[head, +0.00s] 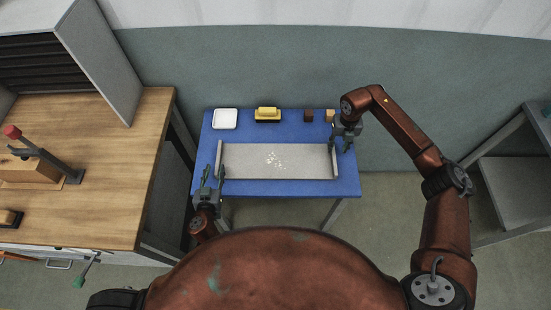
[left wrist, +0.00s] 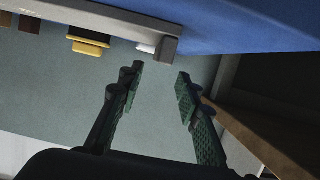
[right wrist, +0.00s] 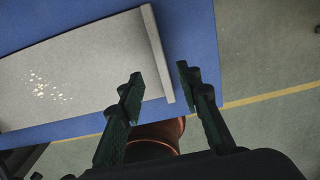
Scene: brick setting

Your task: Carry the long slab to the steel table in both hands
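The long slab (head: 300,169) is a pale grey board with raised strips at both ends and a patch of white specks in its middle. It lies flat on a blue table. My left gripper (head: 213,172) is open near the slab's left end and holds nothing; in the left wrist view its fingers (left wrist: 158,78) are apart, with the slab's end strip (left wrist: 167,47) beyond them. My right gripper (head: 341,142) is at the slab's right end; in the right wrist view its open fingers (right wrist: 158,72) show near the right end strip (right wrist: 158,55), apparently not closed on it.
The blue table (head: 285,188) also bears a white tray (head: 225,119), a yellow-and-black item (head: 267,115) and small brown blocks (head: 308,116) along its back. A wooden workbench (head: 125,180) stands left. A grey steel table (head: 515,170) stands at the far right, with floor between.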

